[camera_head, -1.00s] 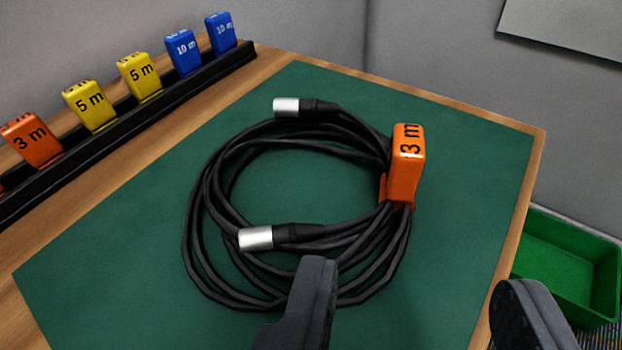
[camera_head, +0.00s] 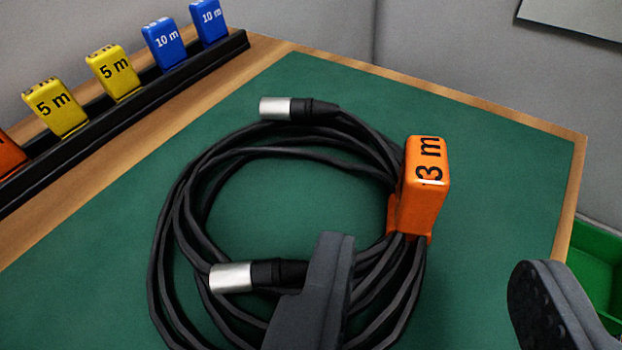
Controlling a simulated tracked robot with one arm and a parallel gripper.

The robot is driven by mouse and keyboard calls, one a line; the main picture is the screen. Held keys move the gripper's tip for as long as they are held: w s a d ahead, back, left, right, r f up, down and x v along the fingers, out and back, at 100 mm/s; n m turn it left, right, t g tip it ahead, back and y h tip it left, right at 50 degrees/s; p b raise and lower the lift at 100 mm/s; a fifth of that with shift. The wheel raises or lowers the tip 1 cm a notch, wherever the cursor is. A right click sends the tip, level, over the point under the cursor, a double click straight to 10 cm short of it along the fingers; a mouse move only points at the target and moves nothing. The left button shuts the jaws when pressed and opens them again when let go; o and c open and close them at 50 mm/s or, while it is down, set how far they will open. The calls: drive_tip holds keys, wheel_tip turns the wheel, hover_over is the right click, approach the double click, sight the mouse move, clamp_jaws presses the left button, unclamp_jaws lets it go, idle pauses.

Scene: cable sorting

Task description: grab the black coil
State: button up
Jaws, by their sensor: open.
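The black coil (camera_head: 187,205) of cable lies on the green mat (camera_head: 488,160) in the middle of the view. Two silver connectors show on it, one at the top (camera_head: 277,108) and one lower left (camera_head: 233,277). An orange "3 m" tag (camera_head: 425,190) is clipped around the coil's right side and stands upright. My gripper (camera_head: 432,275) is open and empty. Its left finger hides part of the coil's lower side, and its right finger is over the mat to the right of the tag. The tag lies ahead of the gap between the fingers.
A black rail (camera_head: 120,115) at the upper left holds yellow (camera_head: 113,73), blue (camera_head: 165,45) and orange tags. A green bin (camera_head: 600,262) stands past the table's right edge. Grey walls rise behind. The mat right of the tag is clear.

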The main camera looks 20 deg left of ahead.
sight(423, 204)
drive_tip(key=shift+f+b+x, duration=0.15)
drive_tip(key=shift+b+x, duration=0.45)
drive_tip(key=shift+x, duration=0.65)
drive_tip(key=shift+f+b+x, duration=0.15)
drive_tip(key=shift+b+x, duration=0.45)
drive_tip(key=shift+x, duration=0.6)
drive_tip(key=shift+w+d, duration=0.1)
drive_tip(key=shift+w, duration=0.15)
clamp_jaws()
